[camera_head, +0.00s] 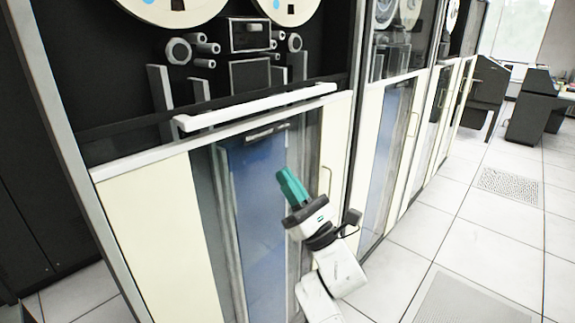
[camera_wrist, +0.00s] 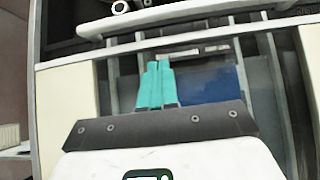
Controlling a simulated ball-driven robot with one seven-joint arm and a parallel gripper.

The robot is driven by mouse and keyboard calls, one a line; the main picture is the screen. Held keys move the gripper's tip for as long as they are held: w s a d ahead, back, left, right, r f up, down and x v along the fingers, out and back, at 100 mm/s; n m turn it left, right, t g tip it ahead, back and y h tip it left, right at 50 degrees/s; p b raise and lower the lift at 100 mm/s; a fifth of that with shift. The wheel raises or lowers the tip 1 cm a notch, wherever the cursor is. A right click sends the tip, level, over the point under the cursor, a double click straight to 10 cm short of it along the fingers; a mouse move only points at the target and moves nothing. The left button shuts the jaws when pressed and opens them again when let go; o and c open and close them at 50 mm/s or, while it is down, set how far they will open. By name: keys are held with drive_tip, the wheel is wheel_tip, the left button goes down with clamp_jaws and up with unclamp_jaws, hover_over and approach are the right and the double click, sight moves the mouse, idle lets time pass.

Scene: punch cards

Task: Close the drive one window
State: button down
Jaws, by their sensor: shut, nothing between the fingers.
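The nearest tape drive cabinet shows its reels and rollers in a dark upper bay (camera_head: 250,60). A white horizontal handle bar (camera_head: 255,107) crosses the bottom of this bay. A dark, glassy band (camera_head: 120,133) with a straight upper edge lies around the bar; it looks like the window's pane, lowered, but I cannot tell surely. In the wrist view the white bar (camera_wrist: 170,17) crosses the top. My gripper (camera_head: 283,174) has teal fingers, shut and empty, below the bar and in front of the lower blue panel (camera_head: 262,220). The fingers (camera_wrist: 154,66) also show in the wrist view, apart from the bar.
More tape drives (camera_head: 392,130) stand in a row to the right. Dark consoles (camera_head: 535,105) stand far right. Open white tiled floor (camera_head: 480,230) lies right of the row, with vented tiles (camera_head: 510,186). A dark cabinet (camera_head: 30,200) is at the left.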

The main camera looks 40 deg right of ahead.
drive_tip(key=shift+w+a+r+p, duration=0.1)
drive_tip(key=shift+w+r+p, duration=0.75)
drive_tip(key=shift+r, duration=0.8)
drive_tip(key=shift+w+d+r+p, duration=0.1)
drive_tip(key=shift+w+r+p, duration=0.4)
drive_tip(key=shift+w+r, duration=0.9)
drive_tip(key=shift+w+a+r+p, duration=0.1)
drive_tip(key=shift+w+r+p, duration=0.6)
drive_tip(key=shift+r, duration=1.2)
